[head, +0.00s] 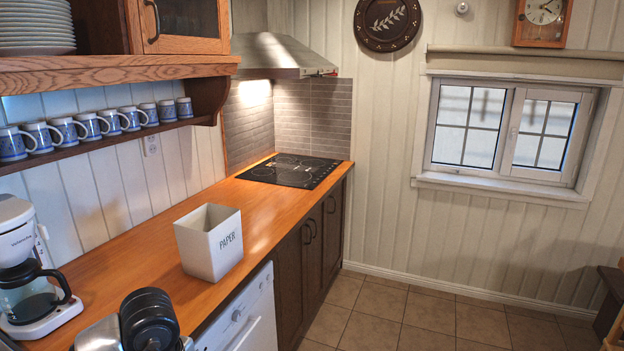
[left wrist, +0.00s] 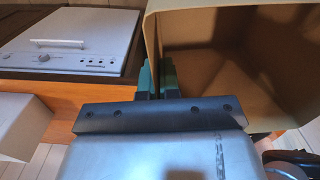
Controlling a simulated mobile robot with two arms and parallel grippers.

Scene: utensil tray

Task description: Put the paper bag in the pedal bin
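The paper bag (left wrist: 240,70) is a brown, open-topped bag filling the upper right of the left wrist view, with its inside facing me. My left gripper (left wrist: 156,80) has its teal fingers on either side of the bag's near wall and appears shut on it. The fingertips are partly hidden behind the wall. The bag cannot be clearly made out in the head view, where only dark and silver parts of my arm show at the bottom. No pedal bin can be identified in either view. My right gripper is in neither view.
A white square container marked PAPER (head: 210,245) stands on the orange wooden counter (head: 262,212). A coffee maker (head: 30,262) stands at the left. A white dishwasher (head: 245,315) sits under the counter. The tiled floor (head: 430,318) to the right is clear.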

